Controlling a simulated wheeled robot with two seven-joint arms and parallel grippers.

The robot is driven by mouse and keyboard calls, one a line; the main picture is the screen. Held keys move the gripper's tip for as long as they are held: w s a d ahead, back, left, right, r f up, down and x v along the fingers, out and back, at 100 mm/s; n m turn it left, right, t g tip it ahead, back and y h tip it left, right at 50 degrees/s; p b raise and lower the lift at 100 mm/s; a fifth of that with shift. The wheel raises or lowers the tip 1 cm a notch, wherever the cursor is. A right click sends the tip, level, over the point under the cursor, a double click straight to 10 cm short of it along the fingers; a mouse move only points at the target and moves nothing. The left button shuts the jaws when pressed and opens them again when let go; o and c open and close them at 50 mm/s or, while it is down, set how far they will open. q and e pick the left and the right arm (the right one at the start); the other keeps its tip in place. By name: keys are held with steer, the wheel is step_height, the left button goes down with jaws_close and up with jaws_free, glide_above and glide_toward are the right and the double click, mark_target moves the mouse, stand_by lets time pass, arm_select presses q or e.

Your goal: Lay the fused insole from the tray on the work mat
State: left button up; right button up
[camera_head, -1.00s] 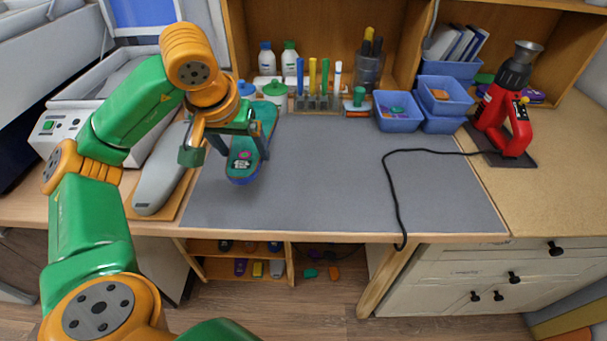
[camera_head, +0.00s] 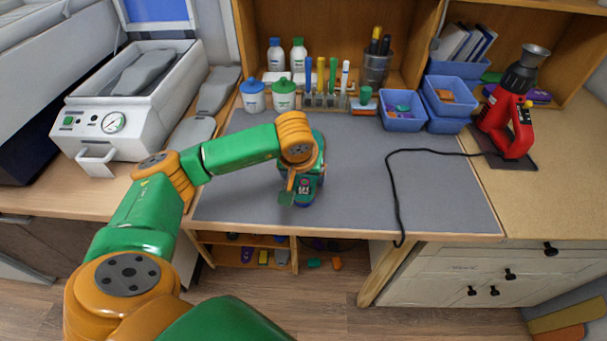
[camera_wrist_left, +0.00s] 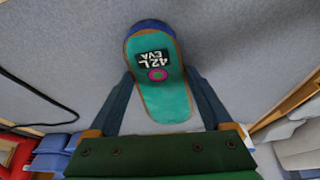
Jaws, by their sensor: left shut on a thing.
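The fused insole (camera_head: 306,187) is a teal and blue sole with a brown edge, over the left-middle part of the grey work mat (camera_head: 390,205). In the left wrist view the insole (camera_wrist_left: 160,85) shows a black label reading "42 L EVA" and a pink ring. My left gripper (camera_wrist_left: 163,98) is shut on the insole, one finger along each side. My arm hides part of the insole in the head view. I cannot tell whether it touches the mat. My right gripper is not in view. I cannot make out a tray for sure.
A white press with a gauge (camera_head: 125,110) and grey sole forms (camera_head: 218,90) stand at the left. Jars (camera_head: 284,95) and a pen rack (camera_head: 325,98) line the back. A black cable (camera_head: 392,190) crosses the mat toward a red tool (camera_head: 508,125). The mat's middle is clear.

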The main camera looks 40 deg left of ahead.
arm_select(q)
steer(key=shift+f, duration=0.1)
steer(key=o, duration=1.1)
steer(key=shift+r, duration=0.25)
steer(key=v, duration=1.1)
steer(key=shift+s+r, duration=0.25)
steer(key=shift+r, duration=0.1)
